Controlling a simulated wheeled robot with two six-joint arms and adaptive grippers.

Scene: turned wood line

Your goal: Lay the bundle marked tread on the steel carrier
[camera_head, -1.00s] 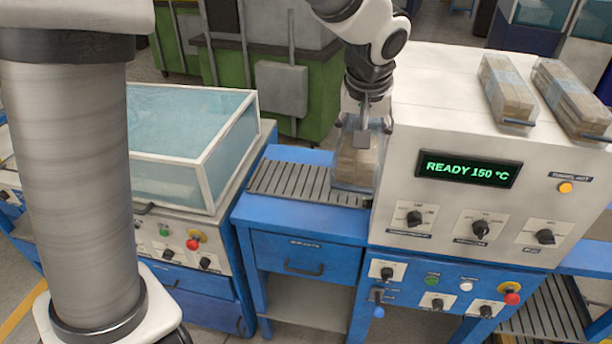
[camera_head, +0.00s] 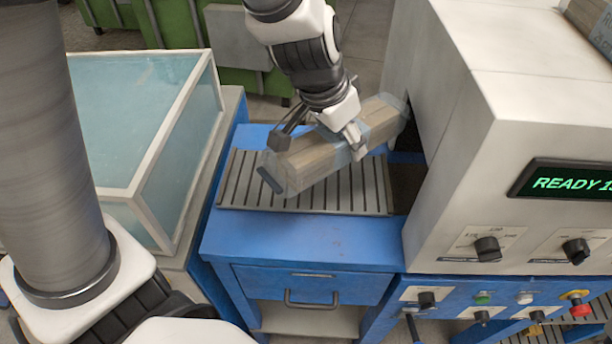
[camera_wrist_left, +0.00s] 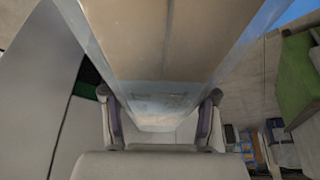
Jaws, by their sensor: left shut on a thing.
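My left gripper (camera_head: 320,142) is shut across the middle of a long bundle of wood strips (camera_head: 308,160) in clear wrap. The bundle lies slantwise in view, its near left end over the slatted steel carrier (camera_head: 338,200) and its far right end close to the opening in the white machine's side. Whether its underside touches the slats I cannot tell. No mark on it is readable. In the left wrist view the bundle (camera_wrist_left: 165,45) fills the top middle between the two fingers. My right gripper is not in view.
The carrier sits on a blue table (camera_head: 300,240) with a drawer. The white machine (camera_head: 470,120) with knobs and a green display stands close on the right. A glass-sided tank (camera_head: 160,130) stands on the left. The slats' front part is clear.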

